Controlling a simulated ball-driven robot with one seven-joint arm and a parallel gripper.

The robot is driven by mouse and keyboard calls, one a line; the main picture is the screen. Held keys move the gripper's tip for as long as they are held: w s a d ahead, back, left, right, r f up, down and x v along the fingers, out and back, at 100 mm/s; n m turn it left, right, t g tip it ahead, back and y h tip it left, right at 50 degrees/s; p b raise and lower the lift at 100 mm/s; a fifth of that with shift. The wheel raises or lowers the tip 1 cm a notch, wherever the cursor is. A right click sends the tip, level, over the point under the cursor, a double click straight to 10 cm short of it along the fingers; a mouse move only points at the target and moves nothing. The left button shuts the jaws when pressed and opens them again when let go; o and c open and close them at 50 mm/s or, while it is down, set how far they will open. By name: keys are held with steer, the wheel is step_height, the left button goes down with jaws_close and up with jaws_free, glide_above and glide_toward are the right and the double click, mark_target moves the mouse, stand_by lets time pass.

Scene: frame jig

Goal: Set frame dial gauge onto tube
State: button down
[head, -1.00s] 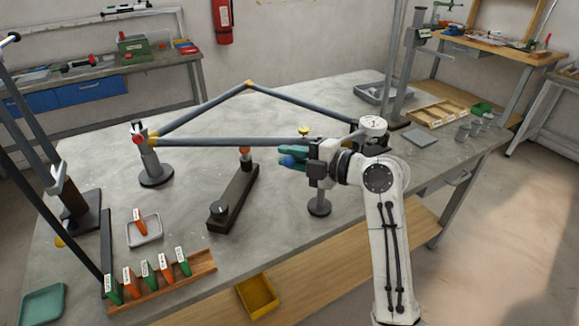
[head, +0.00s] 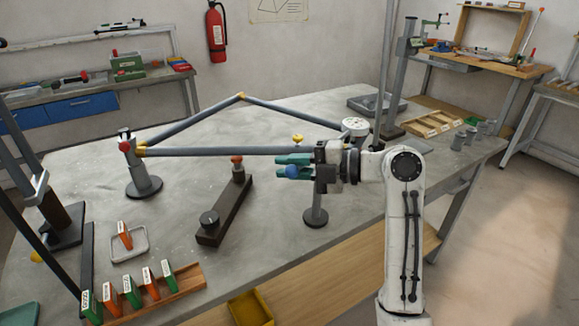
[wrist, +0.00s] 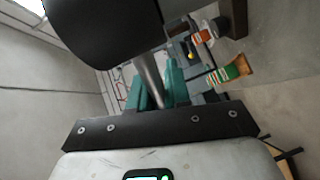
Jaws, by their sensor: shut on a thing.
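My gripper (head: 292,165) reaches left over the table, its teal fingers shut. In the wrist view a grey stem (wrist: 151,82) runs between the teal fingers, with a large dark body close by; I take this for the dial gauge, though its face does not show.
A stand (head: 143,180) holds the frame's left corner. A dark bar with knobs (head: 224,212) lies in front of the frame. A short post (head: 315,217) stands below my gripper. A card rack (head: 185,285) and small tray (head: 128,245) are at the front left.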

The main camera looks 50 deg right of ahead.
steer(key=c, duration=1.5)
jaws_free()
steer(key=shift+s+a, duration=0.1)
steer(key=shift+a, duration=0.4)
steer(key=o, duration=0.3)
steer(key=shift+s+a, duration=0.1)
steer(key=shift+a, duration=0.05)
steer(key=shift+o, duration=0.2)
steer(key=shift+d, duration=0.25)
steer(key=shift+s+d+r, duration=0.1)
steer(key=shift+s+d, duration=0.25)
steer(key=shift+s, duration=0.05)
steer(key=b+v, duration=0.1)
steer(key=v, duration=0.8)
steer(key=shift+s, duration=0.35)
steer(key=shift+d, duration=0.1)
